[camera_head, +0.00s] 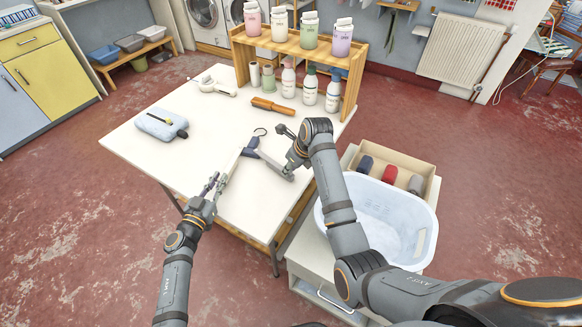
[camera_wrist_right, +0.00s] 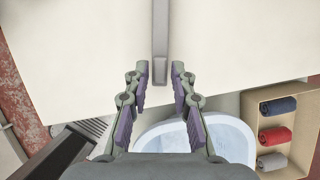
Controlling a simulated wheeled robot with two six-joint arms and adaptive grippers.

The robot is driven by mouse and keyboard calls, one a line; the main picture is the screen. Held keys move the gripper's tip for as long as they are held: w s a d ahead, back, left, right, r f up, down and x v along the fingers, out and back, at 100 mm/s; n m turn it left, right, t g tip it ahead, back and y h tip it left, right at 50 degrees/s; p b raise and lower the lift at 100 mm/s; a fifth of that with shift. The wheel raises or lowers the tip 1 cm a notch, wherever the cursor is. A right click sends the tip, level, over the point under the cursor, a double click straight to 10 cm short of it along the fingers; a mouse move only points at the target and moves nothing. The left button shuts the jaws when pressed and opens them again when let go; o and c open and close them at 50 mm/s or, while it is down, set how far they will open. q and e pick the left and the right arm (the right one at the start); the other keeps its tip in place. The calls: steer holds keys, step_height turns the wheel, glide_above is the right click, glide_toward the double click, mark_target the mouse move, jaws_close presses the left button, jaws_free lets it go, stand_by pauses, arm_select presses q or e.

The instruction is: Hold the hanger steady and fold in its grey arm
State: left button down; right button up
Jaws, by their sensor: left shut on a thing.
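The hanger (camera_head: 250,151) is on the white table, with a dark hub and a hook loop (camera_head: 260,132) at the top. Its pale arm runs down-left to my left gripper (camera_head: 217,183), which is shut on that arm. Its grey arm (camera_head: 272,162) runs down-right toward my right gripper. In the right wrist view the grey arm (camera_wrist_right: 160,42) ends between the fingertips of my right gripper (camera_wrist_right: 159,70). The right fingers are open, with a gap on both sides of the arm. In the head view my right gripper is partly hidden by its own wrist.
The table (camera_head: 215,120) also holds a blue pouch (camera_head: 161,124), a wooden-handled brush (camera_head: 272,106) and a wooden shelf (camera_head: 298,48) with bottles. A white laundry basket (camera_head: 385,215) and a box with rolled cloths (camera_head: 402,165) are at the right.

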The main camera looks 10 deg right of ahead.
steer(key=shift+o, duration=0.7)
steer(key=v, duration=1.2)
steer(key=shift+a, duration=0.1)
steer(key=shift+c, duration=0.4)
